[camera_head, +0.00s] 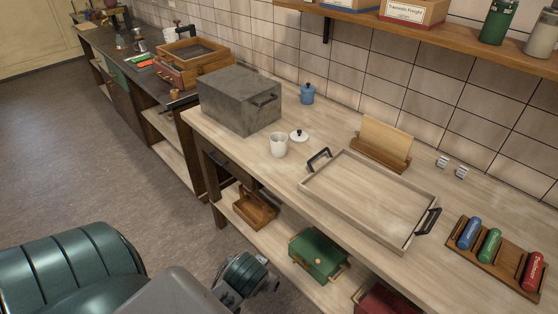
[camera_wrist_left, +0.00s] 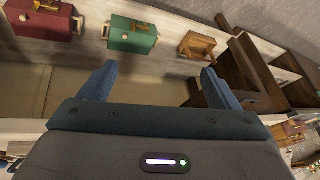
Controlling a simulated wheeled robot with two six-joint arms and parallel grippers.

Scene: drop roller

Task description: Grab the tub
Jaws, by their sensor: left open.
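A small white tub (camera_head: 278,145) stands upright and open on the wooden worktop (camera_head: 230,148), in front of the grey metal box. A white lid with a dark knob (camera_head: 299,136) lies beside it to the right. A blue lidded jar (camera_head: 307,94) stands behind, near the wall. My left gripper (camera_wrist_left: 158,82) is open, with nothing between its fingers. My left arm shows low in the head view, below the worktop's front edge and apart from the tub. The tub is not seen in the left wrist view. My right gripper is not in view.
A grey metal box (camera_head: 240,100) stands left of the tub. A wooden tray with black handles (camera_head: 312,185) lies to its right. The lower shelf holds a green box (camera_head: 318,255), also in the wrist view (camera_wrist_left: 132,35), and a wooden carrier (camera_head: 255,207).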

